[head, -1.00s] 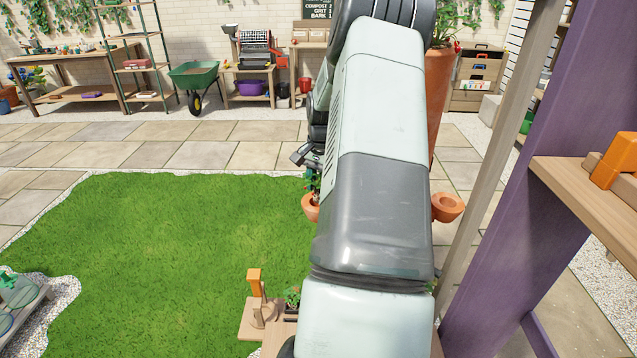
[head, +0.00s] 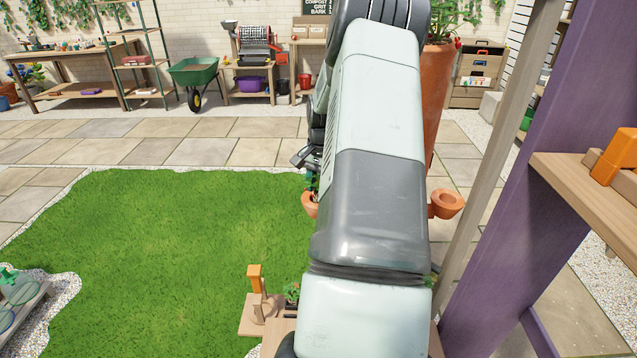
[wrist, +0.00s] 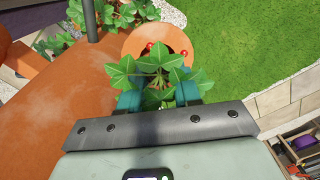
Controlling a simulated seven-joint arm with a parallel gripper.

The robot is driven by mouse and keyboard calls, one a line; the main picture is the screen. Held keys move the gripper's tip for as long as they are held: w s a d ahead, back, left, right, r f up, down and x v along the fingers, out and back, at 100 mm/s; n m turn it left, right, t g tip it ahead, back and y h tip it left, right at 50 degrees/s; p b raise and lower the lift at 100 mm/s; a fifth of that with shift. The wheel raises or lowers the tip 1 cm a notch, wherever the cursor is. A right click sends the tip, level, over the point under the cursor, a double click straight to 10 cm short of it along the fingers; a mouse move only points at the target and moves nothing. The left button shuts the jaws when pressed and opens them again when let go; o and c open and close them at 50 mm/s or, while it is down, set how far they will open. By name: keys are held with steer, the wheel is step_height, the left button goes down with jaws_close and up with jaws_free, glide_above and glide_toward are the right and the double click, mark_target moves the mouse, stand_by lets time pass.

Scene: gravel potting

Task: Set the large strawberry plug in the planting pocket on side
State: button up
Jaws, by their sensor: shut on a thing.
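My gripper (wrist: 158,96) is shut on the large strawberry plug (wrist: 150,72), with one teal finger on each side. Its green leaves and red berries show in the wrist view; its root part is hidden under the leaves. A round terracotta planting pocket (wrist: 134,40) lies just beyond, on the side of the tall terracotta planter (wrist: 60,112). The leaves overlap the pocket's near rim, and I cannot tell how far the plug is inside. In the head view this side pocket (head: 309,205) shows left of my arm, under the leaves.
Another pocket (head: 446,204) sticks out on the planter's right side in the head view. A purple post (head: 530,170) and a wooden shelf (head: 590,195) stand close on the right. Lawn (head: 170,250) lies open to the left. A wooden bench (head: 250,325) is below.

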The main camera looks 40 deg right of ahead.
steer(key=shift+f, duration=0.35)
steer(key=o, duration=1.3)
steer(key=shift+c, duration=0.2)
steer(key=shift+r, duration=0.1)
steer(key=shift+r, duration=4.4)
